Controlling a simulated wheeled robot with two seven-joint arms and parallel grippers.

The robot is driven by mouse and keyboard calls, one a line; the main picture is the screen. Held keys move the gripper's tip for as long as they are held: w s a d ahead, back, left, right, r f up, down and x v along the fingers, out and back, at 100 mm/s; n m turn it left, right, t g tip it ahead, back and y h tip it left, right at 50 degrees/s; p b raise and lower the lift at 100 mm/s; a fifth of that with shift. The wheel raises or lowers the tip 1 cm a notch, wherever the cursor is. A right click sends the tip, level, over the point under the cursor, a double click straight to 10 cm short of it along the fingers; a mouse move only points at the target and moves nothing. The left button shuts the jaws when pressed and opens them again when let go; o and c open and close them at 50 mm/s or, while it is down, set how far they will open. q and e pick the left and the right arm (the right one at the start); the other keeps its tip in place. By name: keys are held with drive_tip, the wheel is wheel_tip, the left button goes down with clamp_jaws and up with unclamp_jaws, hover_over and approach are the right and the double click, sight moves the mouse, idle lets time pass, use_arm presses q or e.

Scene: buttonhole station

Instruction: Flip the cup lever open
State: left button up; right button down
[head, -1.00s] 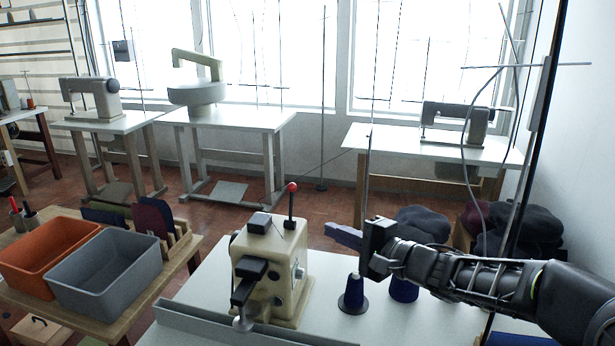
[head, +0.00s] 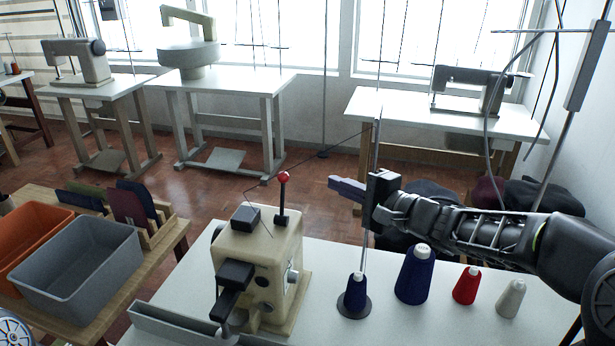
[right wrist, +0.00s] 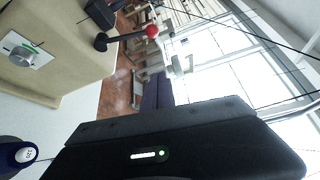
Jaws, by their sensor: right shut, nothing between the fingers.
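The cream buttonhole machine (head: 285,247) stands on the white table, with black parts on its top and front. A black lever with a red ball (head: 283,177) rises upright from its top. The red ball also shows in the right wrist view (right wrist: 152,31), where its lever runs left to the machine (right wrist: 60,50). My right gripper (head: 333,184) is shut and empty, to the right of the red ball at about its height in the head view, apart from it. Its fingers show in the right wrist view (right wrist: 157,92). My left gripper is out of view.
A navy cone on a dark-based stand (head: 355,295), a larger navy cone (head: 414,275), a red cone (head: 467,286) and a white cone (head: 511,299) stand right of the machine. A thin pole rises beside my right gripper. Grey (head: 85,290) and orange (head: 25,245) bins sit left.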

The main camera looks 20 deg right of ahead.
drive_tip(key=x, duration=1)
drive_tip(key=s+a, duration=0.1)
drive_tip(key=s+a+r+b, duration=0.1)
drive_tip(key=s, duration=0.1)
drive_tip(key=shift+a, duration=0.4)
drive_tip(key=shift+b, duration=0.35)
drive_tip(key=s+a+n+t+y+b, duration=0.1)
drive_tip(key=s+n+b, duration=0.1)
drive_tip(key=b, duration=0.3)
drive_tip(key=s+a+n+t+y+b, duration=0.1)
drive_tip(key=s+a+n+b, duration=0.1)
drive_tip(key=n+b, duration=0.2)
drive_tip(key=s+a+n+t+y+b, duration=0.1)
drive_tip(key=s+n+y+b, duration=0.1)
drive_tip(key=b, duration=0.4)
drive_tip(key=shift+s+a+f+n+b, duration=0.25)
drive_tip(key=shift+s+f+n, duration=0.2)
drive_tip(key=shift+n, duration=0.25)
drive_tip(key=shift+s+a+n+y+b, duration=0.15)
drive_tip(key=shift+s+n+y+b, duration=0.2)
drive_tip(key=shift+n+b, duration=0.3)
drive_tip(key=shift+s, duration=0.1)
drive_tip(key=v, duration=0.7)
drive_tip(key=shift+s+d, duration=0.25)
